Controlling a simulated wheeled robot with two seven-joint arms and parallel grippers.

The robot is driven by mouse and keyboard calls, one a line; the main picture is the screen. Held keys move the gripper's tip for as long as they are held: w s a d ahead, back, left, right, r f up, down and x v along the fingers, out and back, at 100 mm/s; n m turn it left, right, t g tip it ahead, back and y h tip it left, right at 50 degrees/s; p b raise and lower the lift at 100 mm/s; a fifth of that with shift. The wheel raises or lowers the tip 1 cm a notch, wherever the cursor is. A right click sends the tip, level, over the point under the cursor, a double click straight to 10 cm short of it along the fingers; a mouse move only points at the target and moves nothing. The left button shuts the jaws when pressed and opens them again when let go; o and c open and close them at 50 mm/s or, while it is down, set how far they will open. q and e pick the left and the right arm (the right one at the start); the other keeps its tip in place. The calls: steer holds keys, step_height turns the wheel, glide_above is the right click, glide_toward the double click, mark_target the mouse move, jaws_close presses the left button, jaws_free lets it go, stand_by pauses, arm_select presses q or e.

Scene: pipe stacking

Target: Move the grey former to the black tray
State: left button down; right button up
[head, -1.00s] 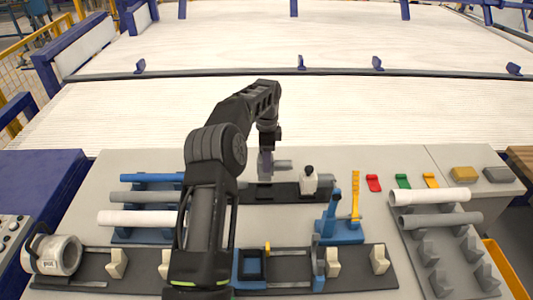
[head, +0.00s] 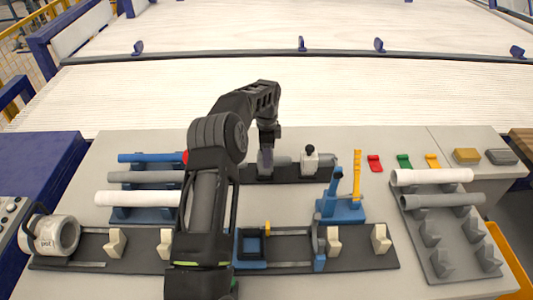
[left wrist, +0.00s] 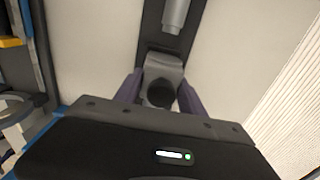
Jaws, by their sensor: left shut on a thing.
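My left gripper (head: 266,160) is shut on the grey former (head: 283,160), whose light grey cylinder sticks out to the right. In the left wrist view the purple fingers (left wrist: 158,92) sit either side of a grey body (left wrist: 165,66) with a dark round part. The short black tray (head: 290,175) carries a white block with a black knob (head: 310,158) at its right. The former is level with that block, over or on the tray; whether it touches is not clear. A longer black tray (head: 205,263) lies in front. My right gripper is not in view.
A pipe rack at left holds blue, grey and white (head: 137,199) pipes. A blue stand with a yellow post (head: 357,175) is right of the short tray. A rack at right holds white (head: 431,177) and grey pipes.

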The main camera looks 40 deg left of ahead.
arm_select(q)
steer(key=shift+f, duration=0.1)
stand_by(0.3)
steer(key=c, duration=0.6)
jaws_free()
steer(key=shift+r, duration=0.4)
step_height(320, 180, up, 6)
steer(key=shift+r+b, duration=0.1)
steer(key=shift+b, duration=0.8)
steer(key=shift+r, duration=0.4)
steer(key=shift+f, duration=0.1)
